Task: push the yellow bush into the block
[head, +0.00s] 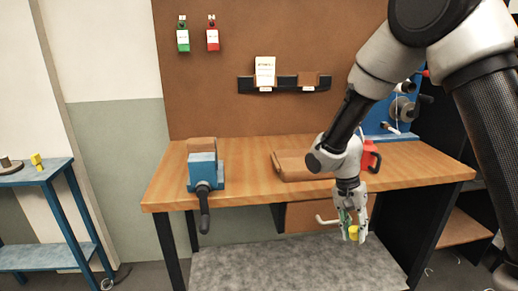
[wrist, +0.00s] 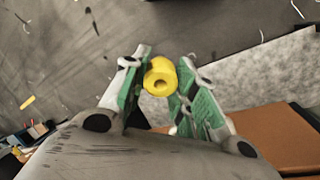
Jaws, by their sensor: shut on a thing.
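The yellow bush (head: 353,232) is held between the fingertips of my gripper (head: 355,238), in front of the workbench and below the level of its top. In the wrist view the bush (wrist: 161,76) is a short yellow cylinder with a hole in its end, between the green finger pads of my gripper (wrist: 160,80). A brown block (head: 201,144), which looks like the task's block, stands at the blue vise (head: 202,165) on the left of the bench. Any hole in it cannot be made out. My gripper is well to the right of it.
The wooden bench (head: 250,150) carries a brown tray (head: 290,166) and a red object (head: 371,155). The vise handle (head: 204,210) juts out in front. A drawer (head: 305,217) hangs below. A grey mat (head: 290,265) covers the floor. A blue side table (head: 40,173) stands left.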

